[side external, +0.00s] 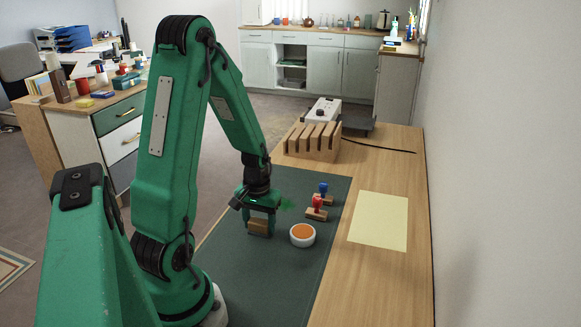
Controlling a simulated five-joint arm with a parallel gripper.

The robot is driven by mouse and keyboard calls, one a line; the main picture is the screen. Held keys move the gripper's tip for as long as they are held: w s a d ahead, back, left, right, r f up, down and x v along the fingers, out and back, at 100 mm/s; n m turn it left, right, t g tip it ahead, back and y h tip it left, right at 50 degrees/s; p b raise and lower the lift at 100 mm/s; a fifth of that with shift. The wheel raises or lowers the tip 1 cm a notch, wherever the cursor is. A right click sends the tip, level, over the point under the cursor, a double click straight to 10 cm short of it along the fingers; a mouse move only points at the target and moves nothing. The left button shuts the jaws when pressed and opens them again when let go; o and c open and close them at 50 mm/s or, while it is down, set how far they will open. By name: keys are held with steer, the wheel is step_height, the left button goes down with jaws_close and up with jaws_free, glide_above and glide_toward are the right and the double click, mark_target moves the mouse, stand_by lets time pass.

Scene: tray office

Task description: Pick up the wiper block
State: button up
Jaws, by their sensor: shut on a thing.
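My gripper (260,212) points down over the dark green mat (262,278). It is shut on a small brown block, the wiper block (258,227), which sits between the fingers. The fingers hide part of the block. I cannot tell whether its underside touches the mat or is just above it.
A round white dish with an orange top (302,235) stands close right of the block. A red-handled stamp (317,208) and a blue-handled stamp (323,193) are behind it. A yellow sheet (378,220) lies right; a slotted wooden rack (313,142) stands at the back. The front mat is clear.

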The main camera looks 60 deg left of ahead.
mark_target(259, 221)
steer(key=shift+r, duration=0.1)
steer(key=shift+r, duration=1.9)
steer(key=w+d+r, duration=0.1)
steer(key=d+r, duration=0.6)
steer(key=d, duration=0.4)
steer(key=shift+w+d, duration=0.2)
steer(key=shift+d, duration=0.1)
steer(key=shift+o, duration=0.5)
steer(key=w+a+f, duration=0.1)
steer(key=w+a, duration=0.3)
steer(key=w, duration=0.4)
steer(key=shift+f, duration=0.15)
steer(key=shift+f, duration=0.1)
steer(key=shift+s+f, duration=0.1)
steer(key=shift+f, duration=2.8)
